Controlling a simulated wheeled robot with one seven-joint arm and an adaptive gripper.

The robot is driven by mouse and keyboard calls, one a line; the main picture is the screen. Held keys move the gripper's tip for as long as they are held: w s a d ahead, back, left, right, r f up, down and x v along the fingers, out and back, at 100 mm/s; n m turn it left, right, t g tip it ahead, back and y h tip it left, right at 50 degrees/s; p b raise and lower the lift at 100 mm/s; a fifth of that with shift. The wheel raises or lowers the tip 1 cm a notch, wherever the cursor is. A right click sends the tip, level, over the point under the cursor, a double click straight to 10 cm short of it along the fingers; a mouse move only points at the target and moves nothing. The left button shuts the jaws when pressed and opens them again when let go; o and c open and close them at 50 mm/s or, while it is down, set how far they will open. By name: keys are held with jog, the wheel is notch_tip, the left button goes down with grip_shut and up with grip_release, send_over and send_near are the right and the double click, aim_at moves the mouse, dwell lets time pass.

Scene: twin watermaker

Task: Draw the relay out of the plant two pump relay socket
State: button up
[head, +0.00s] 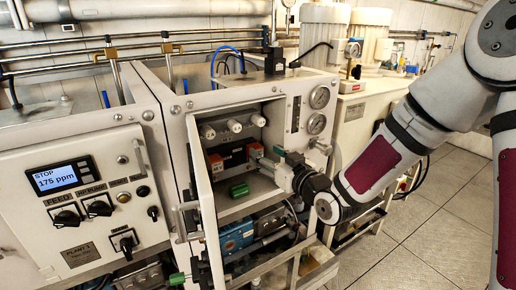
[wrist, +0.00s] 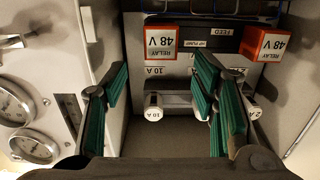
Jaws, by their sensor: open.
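Two orange-red relays marked 48 V sit side by side in the open cabinet. In the wrist view, which looks upside down, one relay (wrist: 160,38) is at top centre and the other relay (wrist: 268,44) at top right. A small HP PUMP label (wrist: 197,44) is beside the first. In the head view they are the right relay (head: 254,151) and the left relay (head: 215,164). My gripper (wrist: 162,75) is open and empty, its green-padded fingers either side of the first relay's line, apparently short of it. In the head view my gripper (head: 264,165) reaches in from the right.
White fuse holders (head: 234,125) sit above the relays. The cabinet's open door (head: 203,205) stands at the left of the opening. Pressure gauges (head: 319,97) are on the panel at right. Floor is clear at right.

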aim_at(256, 147)
jog(key=shift+x, duration=2.95)
grip_shut()
jog(key=shift+p+v, duration=1.5)
jog(key=shift+v, duration=1.4)
jog(key=shift+f, duration=0.15)
